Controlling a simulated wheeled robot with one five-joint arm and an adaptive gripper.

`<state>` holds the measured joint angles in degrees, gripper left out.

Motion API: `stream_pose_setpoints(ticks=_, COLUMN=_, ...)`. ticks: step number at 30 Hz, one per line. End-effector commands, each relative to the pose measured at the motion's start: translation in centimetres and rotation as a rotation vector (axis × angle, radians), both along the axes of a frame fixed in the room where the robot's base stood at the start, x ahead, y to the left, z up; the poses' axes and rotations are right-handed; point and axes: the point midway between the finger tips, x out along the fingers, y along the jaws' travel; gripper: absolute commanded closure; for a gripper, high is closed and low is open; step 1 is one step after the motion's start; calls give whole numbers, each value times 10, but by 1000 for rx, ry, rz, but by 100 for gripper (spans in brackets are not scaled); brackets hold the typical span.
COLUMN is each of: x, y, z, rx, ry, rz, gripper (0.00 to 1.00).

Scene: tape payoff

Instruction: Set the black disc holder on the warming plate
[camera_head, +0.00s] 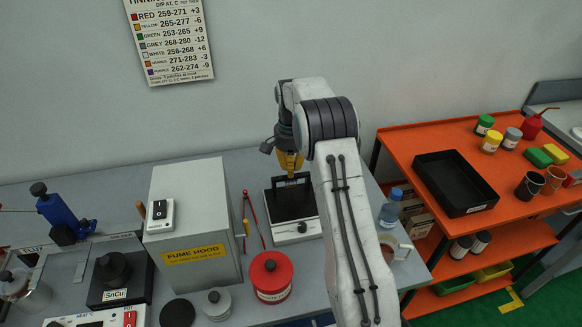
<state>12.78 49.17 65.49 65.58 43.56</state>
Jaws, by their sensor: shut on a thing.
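My gripper (290,164), with yellow fingers, points down at the centre of the view and is shut on a black piece that appears to be the black disc holder (295,182). The holder is directly below the fingers, over the rear part of the warming plate (285,231), which has a dark top and a pale front with a knob. Dark against dark, I cannot tell whether the holder touches the plate. My arm hides the area just right of the plate.
The grey fume hood (193,222) stands left of the plate, with red-handled pliers (247,220) between them. A red canister (271,277) is in front. A bottle (390,208) and mug (397,250) stand right of my arm. An orange cart (440,143) is farther right.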

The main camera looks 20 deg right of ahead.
Motion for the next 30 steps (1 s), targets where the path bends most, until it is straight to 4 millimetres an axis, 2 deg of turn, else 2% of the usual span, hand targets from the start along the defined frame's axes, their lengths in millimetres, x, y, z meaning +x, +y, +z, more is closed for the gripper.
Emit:
stream_pose_setpoints(ticks=13, x=0, y=0, z=-5, rx=0, ry=0, rz=0, gripper=100)
stream_pose_setpoints(ticks=14, x=0, y=0, z=-5, rx=0, ry=0, rz=0, gripper=83)
stream_pose_setpoints(ticks=15, x=0, y=0, z=-5, rx=0, ry=0, rz=0, gripper=79)
stream_pose_setpoints(ticks=21, x=0, y=0, z=-5, rx=0, ry=0, rz=0, gripper=61)
stream_pose_setpoints(ticks=26, x=0, y=0, z=-5, rx=0, ry=0, rz=0, gripper=61)
stream_pose_setpoints(ticks=27, x=0, y=0, z=-5, rx=0, ry=0, rz=0, gripper=54)
stream_pose_setpoints(ticks=30, x=0, y=0, z=-5, rx=0, ry=0, rz=0, gripper=45)
